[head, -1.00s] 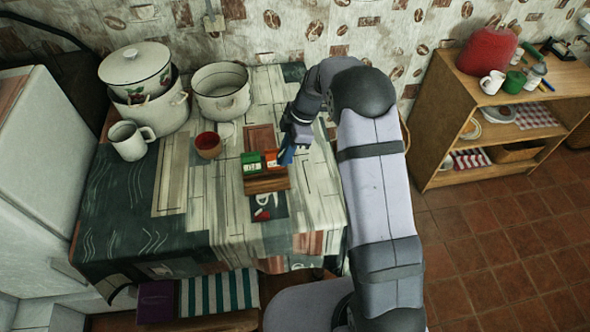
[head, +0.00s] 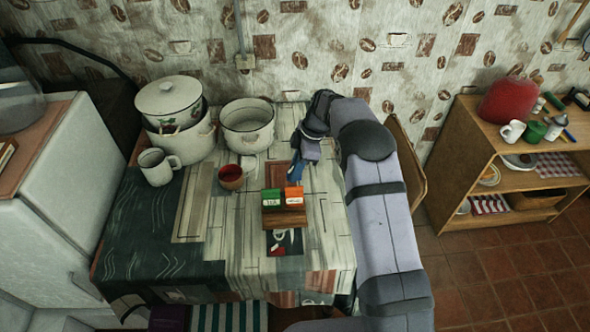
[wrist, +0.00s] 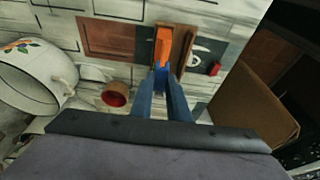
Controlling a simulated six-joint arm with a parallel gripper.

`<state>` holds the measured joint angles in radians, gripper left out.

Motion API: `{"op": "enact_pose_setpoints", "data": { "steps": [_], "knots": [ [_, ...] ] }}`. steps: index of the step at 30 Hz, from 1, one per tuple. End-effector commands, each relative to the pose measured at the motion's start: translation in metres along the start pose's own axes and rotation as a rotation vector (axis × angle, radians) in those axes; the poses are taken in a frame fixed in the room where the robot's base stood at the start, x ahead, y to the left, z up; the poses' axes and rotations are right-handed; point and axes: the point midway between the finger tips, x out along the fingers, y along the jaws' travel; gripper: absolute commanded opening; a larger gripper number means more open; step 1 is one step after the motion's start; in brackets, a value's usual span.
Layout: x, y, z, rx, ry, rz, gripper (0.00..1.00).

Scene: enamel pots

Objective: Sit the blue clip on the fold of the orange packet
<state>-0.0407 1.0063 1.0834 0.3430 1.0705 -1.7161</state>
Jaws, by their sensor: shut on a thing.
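The orange packet (head: 294,195) stands upright beside a green packet (head: 271,197) in a small wooden holder (head: 285,217) on the table. My gripper (head: 296,174) is just behind the orange packet in the head view. In the wrist view my gripper (wrist: 161,88) is shut on the blue clip (wrist: 161,75), which shows between the fingertips. The clip lines up with the near end of the orange packet (wrist: 162,45). I cannot tell whether clip and packet touch. The green packet is not clear in the wrist view.
A reddish-brown cup (head: 231,177), an open enamel pot (head: 248,125), stacked lidded pots (head: 178,115) and a white mug (head: 158,166) stand left of the packets. A wooden shelf (head: 480,150) is at the right. The table's left front is clear.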

Motion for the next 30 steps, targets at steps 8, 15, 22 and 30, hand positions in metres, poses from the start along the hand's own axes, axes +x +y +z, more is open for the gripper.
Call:
{"op": "enact_pose_setpoints", "data": {
  "steps": [8,15,22,30],
  "knots": [
    [0.019,-0.001,0.006,0.001,0.000,-0.001,0.00],
    [0.032,-0.001,0.010,0.000,0.000,-0.001,0.00],
    [0.036,0.000,0.011,0.000,0.000,0.001,0.00],
    [0.035,0.000,0.011,0.000,0.000,0.000,0.00]
  ]
}}
